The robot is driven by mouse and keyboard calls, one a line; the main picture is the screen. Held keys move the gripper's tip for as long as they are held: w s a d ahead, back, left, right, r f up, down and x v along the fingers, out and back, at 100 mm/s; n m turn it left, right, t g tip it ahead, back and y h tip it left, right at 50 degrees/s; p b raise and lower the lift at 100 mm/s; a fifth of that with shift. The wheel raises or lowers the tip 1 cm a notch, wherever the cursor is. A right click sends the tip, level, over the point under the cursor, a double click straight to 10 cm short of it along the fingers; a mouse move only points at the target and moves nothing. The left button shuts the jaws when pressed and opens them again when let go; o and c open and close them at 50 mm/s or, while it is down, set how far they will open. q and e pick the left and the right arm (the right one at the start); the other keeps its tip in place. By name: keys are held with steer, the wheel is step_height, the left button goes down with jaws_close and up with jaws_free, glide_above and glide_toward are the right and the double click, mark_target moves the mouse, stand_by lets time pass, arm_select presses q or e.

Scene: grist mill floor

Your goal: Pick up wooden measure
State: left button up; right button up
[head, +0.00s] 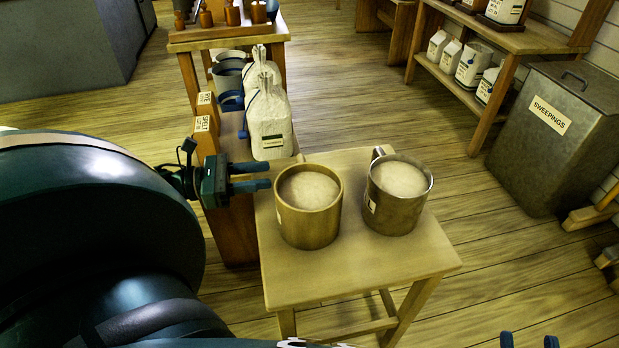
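A round tan measure (309,228), which looks like the wooden one, stands upright on a small wooden table (350,268). It is filled with pale meal and has a label on its left side. A greyer, metal-looking measure (396,207) with a handle stands to its right, also filled. My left gripper (270,176) is open and empty, its blue fingers pointing right at the tan measure's upper left side. I cannot tell whether the lower fingertip touches it. Only the fingertips of my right gripper (529,341) show at the bottom edge, spread apart with nothing visible between them.
White sacks (270,122) and small labelled boxes (206,125) stand on a low bench just behind my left gripper. A metal sweepings bin (545,140) and a shelf with bags (468,65) are at the right. Floor between is clear.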

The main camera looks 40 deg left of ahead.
mark_target(301, 171)
arm_select(q)
steer(key=b+x, duration=0.1)
steer(key=x, duration=0.3)
steer(key=shift+w+f, duration=0.1)
steer(key=shift+w+d+f+b, duration=0.15)
steer(key=shift+w+d+b, duration=0.15)
steer(key=shift+b, duration=0.15)
steer(key=b+x, duration=0.2)
steer(key=x, duration=0.1)
steer(key=shift+w+f+b, duration=0.2)
steer(key=shift+w+b, duration=0.05)
steer(key=shift+b, duration=0.05)
steer(key=shift+w+d+r, duration=0.1)
steer(key=shift+w+d, duration=0.2)
steer(key=shift+d, duration=0.05)
arm_select(e)
steer(key=shift+w+a+m+y, duration=0.2)
steer(key=shift+a+m+y, duration=0.3)
steer(key=shift+m, duration=0.1)
arm_select(q)
steer(key=shift+c, duration=0.6)
jaws_close()
steer(key=shift+r, duration=0.1)
